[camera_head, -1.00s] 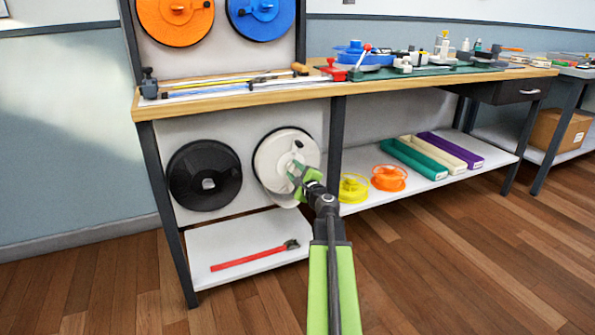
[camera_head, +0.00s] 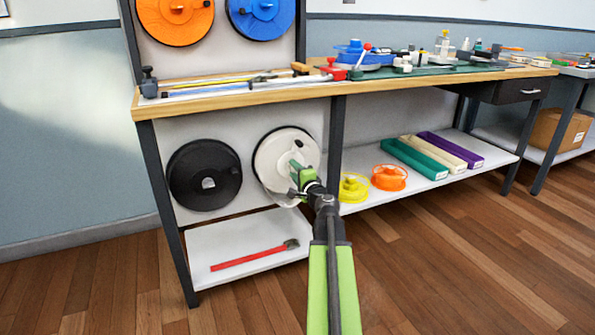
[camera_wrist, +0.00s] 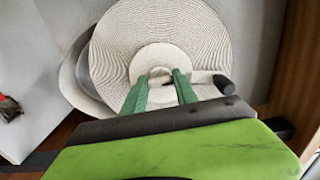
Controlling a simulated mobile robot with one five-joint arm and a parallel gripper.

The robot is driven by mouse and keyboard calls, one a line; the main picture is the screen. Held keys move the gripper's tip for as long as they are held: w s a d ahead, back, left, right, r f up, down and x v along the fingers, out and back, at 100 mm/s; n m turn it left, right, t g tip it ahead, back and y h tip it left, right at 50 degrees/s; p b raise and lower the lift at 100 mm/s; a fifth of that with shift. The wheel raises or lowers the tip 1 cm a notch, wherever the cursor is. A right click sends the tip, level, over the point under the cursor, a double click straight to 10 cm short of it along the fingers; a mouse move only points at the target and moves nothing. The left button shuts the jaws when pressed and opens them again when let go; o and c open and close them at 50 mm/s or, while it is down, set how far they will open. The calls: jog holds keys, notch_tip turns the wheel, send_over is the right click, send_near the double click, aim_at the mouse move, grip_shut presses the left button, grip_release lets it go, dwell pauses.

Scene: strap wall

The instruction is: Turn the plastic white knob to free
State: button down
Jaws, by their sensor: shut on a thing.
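The white knob (camera_wrist: 160,75) sits at the hub of the white strap reel (camera_head: 268,160) on the panel below the bench. The reel also shows in the wrist view (camera_wrist: 120,50), with its wound strap around a pale hub. My gripper (camera_head: 297,168) is at the hub. In the wrist view its two green fingers (camera_wrist: 160,82) stand on either side of the knob, shut on it. A pale lever with a dark end (camera_wrist: 222,84) sticks out to the right of the hub. The fingers hide part of the knob, and I cannot read any marking.
A black reel (camera_head: 204,175) hangs to the left. An orange reel (camera_head: 175,18) and a blue reel (camera_head: 260,15) hang above the bench. A table leg (camera_head: 336,145) stands close right of my gripper. A red-handled tool (camera_head: 250,257) lies on the low shelf.

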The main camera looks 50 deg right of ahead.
jog(key=shift+s+d, duration=0.1)
jog(key=shift+d, duration=0.05)
jog(key=c, duration=1.1)
grip_release()
jog(key=shift+o, duration=0.7)
